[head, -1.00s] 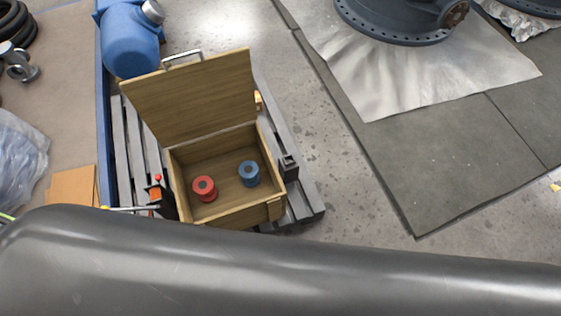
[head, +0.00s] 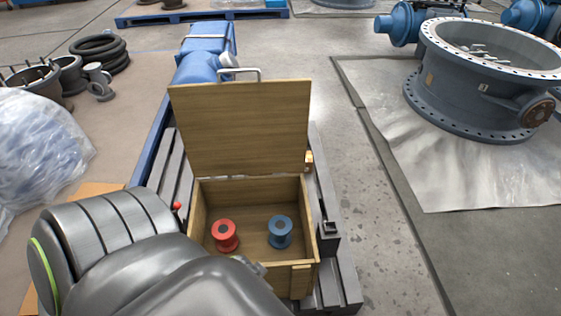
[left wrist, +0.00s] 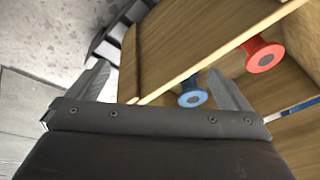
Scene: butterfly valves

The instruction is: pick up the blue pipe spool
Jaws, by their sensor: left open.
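The blue pipe spool (head: 280,231) stands upright in the right half of an open wooden box (head: 246,191). The red spool (head: 225,235) stands to its left, apart from it. In the left wrist view the blue spool (left wrist: 193,97) shows near the right finger, and the red spool (left wrist: 264,55) lies beyond it. My left gripper (left wrist: 158,72) is open and empty, and the box's wall edge runs across between its fingers. In the head view my left arm hides most of that gripper and the box's front left corner. My right gripper is not in view.
The box's lid (head: 240,127) stands raised at the back. The box rests on a grey slatted pallet (head: 335,262). A blue machine (head: 205,55) stands behind the lid. A large flanged valve (head: 485,80) lies on sheeting at right. The floor between is clear.

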